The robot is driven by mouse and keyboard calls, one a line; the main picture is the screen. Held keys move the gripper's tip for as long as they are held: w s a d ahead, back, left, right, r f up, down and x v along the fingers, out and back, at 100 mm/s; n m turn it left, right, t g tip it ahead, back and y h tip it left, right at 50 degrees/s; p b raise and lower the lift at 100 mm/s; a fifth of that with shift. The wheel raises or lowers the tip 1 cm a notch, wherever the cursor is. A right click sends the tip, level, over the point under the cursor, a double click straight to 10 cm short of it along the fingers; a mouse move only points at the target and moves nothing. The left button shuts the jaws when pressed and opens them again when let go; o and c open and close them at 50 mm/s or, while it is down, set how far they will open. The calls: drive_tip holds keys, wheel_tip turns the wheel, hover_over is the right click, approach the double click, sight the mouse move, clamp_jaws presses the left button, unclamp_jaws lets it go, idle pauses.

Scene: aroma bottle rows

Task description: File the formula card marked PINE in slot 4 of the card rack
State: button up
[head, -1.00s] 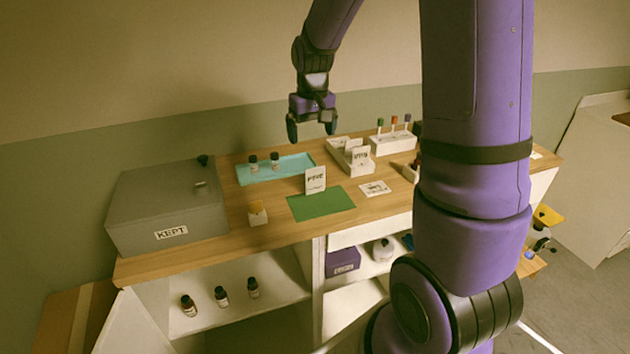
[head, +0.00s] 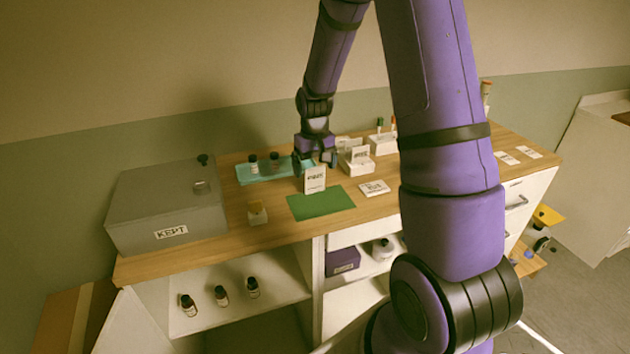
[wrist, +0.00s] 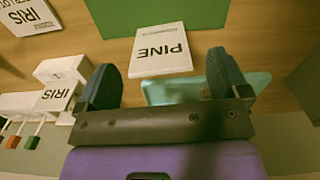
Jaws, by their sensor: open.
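The white PINE card (head: 314,180) stands upright at the back edge of the green mat. In the wrist view the PINE card (wrist: 160,50) lies ahead of and between my fingers, its lettering upside down. My gripper (head: 314,165) is open and empty, just behind and above the card; its two dark fingers also show in the wrist view (wrist: 165,80). The white card rack (head: 356,160) stands to the right of the gripper with a card in it. In the wrist view the rack (wrist: 62,72) is at the left, beside a card marked IRIS. Its slot numbers cannot be read.
The green mat (head: 320,203) lies in front of the card. A teal tray (head: 255,172) with dark bottles is behind left. A flat card (head: 374,188) lies right of the mat. A grey box marked KEPT (head: 165,212) stands at left, and a small holder (head: 257,213) nearby.

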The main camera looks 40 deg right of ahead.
sight(315, 192)
drive_tip(key=shift+s+f, duration=0.15)
drive_tip(key=shift+f, duration=1.6)
drive_tip(key=c, duration=1)
drive_tip(key=shift+r, duration=0.1)
